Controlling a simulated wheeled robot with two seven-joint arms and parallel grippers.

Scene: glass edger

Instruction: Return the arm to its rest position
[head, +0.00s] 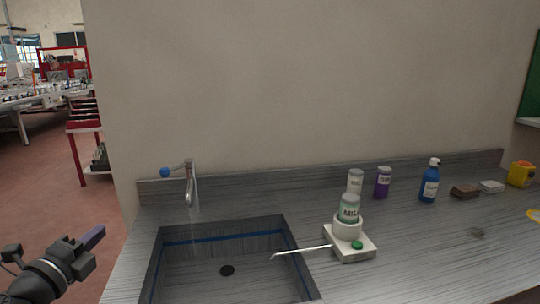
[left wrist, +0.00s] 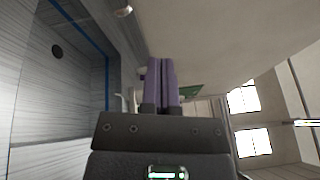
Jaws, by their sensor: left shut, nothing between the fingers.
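My left gripper (head: 93,238) is at the lower left of the head view, left of the counter and clear of it. Its purple fingers are closed together with nothing between them. The fingers (left wrist: 161,82) also show pressed side by side in the left wrist view, with the sink to their left. My right gripper is in neither view.
The grey counter (head: 420,245) holds a sink (head: 190,275) with a faucet (head: 191,185). Right of the sink stands a white device (head: 352,244) with a thin spout over the basin. Cans, a blue pump bottle (head: 430,182) and a yellow item (head: 521,174) stand further right.

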